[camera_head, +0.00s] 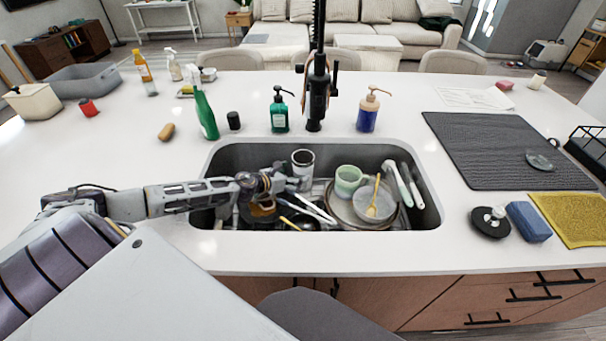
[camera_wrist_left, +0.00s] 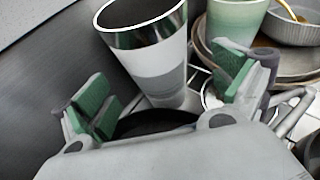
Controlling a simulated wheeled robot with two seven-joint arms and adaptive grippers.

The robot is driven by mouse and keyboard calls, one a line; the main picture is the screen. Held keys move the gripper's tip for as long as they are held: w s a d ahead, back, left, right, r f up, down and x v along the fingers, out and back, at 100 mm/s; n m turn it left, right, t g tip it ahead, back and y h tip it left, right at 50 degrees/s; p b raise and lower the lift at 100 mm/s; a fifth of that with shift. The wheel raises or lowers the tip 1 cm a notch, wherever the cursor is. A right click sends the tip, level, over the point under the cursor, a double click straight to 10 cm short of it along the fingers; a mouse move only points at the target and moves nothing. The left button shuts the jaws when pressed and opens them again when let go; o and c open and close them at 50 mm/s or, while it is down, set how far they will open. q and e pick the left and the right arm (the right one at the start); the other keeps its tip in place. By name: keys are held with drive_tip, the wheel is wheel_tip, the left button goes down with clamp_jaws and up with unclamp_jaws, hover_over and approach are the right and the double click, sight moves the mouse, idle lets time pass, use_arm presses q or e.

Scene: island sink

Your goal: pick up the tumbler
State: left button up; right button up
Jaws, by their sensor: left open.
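The tumbler (camera_head: 302,168) is a pale grey-white cup with a shiny metal rim, standing in the back middle of the sink. It also shows in the left wrist view (camera_wrist_left: 155,62), slightly tilted in the picture. My left gripper (camera_head: 284,183) is inside the sink, just in front and to the left of the tumbler. In the left wrist view its open fingers with green pads (camera_wrist_left: 165,95) lie to either side of the tumbler's lower part, apart from it. The tumbler's foot is partly hidden there. My right gripper is not in view.
A green mug (camera_head: 348,181) and stacked plates with a bowl (camera_head: 365,205) stand to the tumbler's right. Brushes (camera_head: 398,184) lean on the sink's right side. Utensils lie in front. The black faucet (camera_head: 317,90) rises behind the sink.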

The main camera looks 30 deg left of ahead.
use_arm(q)
drive_tip(key=shift+w+d+f, duration=0.1)
drive_tip(key=shift+w+f, duration=0.05)
drive_tip(key=shift+w, duration=0.5)
drive_tip(key=shift+w+d+f, duration=0.1)
drive_tip(key=shift+w+f, duration=0.05)
drive_tip(key=shift+w, duration=0.25)
drive_tip(key=shift+w+f, duration=0.1)
drive_tip(key=shift+w, duration=0.35)
drive_tip(key=shift+w+d+f+p, duration=0.15)
drive_tip(key=shift+w+f+p, duration=0.1)
drive_tip(key=shift+w+p, duration=0.1)
drive_tip(key=shift+w+d+f, duration=0.1)
drive_tip(key=shift+w, duration=0.1)
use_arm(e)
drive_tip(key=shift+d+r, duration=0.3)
